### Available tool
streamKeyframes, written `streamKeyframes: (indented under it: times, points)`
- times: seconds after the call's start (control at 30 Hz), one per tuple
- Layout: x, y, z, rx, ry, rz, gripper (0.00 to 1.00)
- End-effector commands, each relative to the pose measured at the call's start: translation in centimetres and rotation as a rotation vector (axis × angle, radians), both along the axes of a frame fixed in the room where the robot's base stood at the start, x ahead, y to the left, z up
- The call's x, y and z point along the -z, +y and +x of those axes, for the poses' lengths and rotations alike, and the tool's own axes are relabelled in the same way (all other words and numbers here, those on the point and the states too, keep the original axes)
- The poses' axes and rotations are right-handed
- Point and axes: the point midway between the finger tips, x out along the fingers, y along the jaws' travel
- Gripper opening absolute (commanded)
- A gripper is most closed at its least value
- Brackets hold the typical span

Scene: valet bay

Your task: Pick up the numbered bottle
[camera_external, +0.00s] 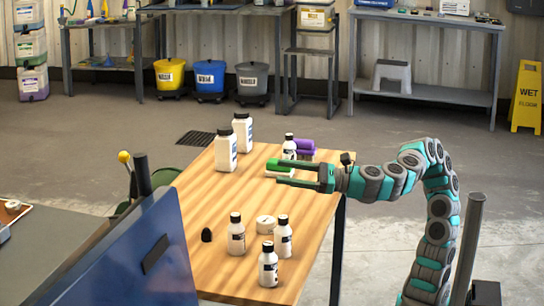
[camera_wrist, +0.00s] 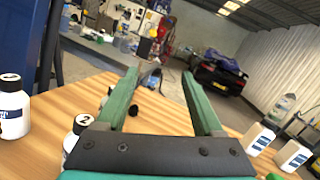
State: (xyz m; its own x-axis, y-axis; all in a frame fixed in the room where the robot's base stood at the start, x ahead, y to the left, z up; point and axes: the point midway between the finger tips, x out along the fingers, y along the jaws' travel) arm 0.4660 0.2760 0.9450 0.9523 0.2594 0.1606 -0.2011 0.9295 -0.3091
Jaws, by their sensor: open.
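Several small white bottles with black caps stand upright on the wooden table (camera_external: 195,205). Three are near its front: a left one (camera_external: 236,238), a right one (camera_external: 283,239) and a front one (camera_external: 268,268). Another small bottle (camera_external: 289,150) stands farther back, near my gripper (camera_external: 274,173). My gripper is open and empty, with its green fingers pointing left over the table. In the wrist view, a bottle (camera_wrist: 13,112) with a numbered cap stands at the left edge. A second numbered cap (camera_wrist: 83,122), apparently marked 2, shows beside my gripper base, its bottle mostly hidden.
Two larger white bottles (camera_external: 242,134) (camera_external: 226,152) stand at the table's back left. Purple cylinders (camera_external: 304,147) lie near the back right. A white round item (camera_external: 266,222) and a dark egg-shaped item (camera_external: 206,235) are near the front bottles. A blue panel (camera_external: 140,255) blocks the lower left.

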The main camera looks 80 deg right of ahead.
Motion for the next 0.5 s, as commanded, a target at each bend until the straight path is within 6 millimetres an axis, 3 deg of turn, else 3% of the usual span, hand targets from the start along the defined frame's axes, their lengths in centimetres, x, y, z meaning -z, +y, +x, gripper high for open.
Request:
streamKeyframes:
  times: [0.13,0.5]
  points:
    - [1.6,2.4,-1.8,-0.052,0.085,0.1,0.69]
    - [4.2,5.3,-4.5,-0.104,0.222,0.236,0.69]
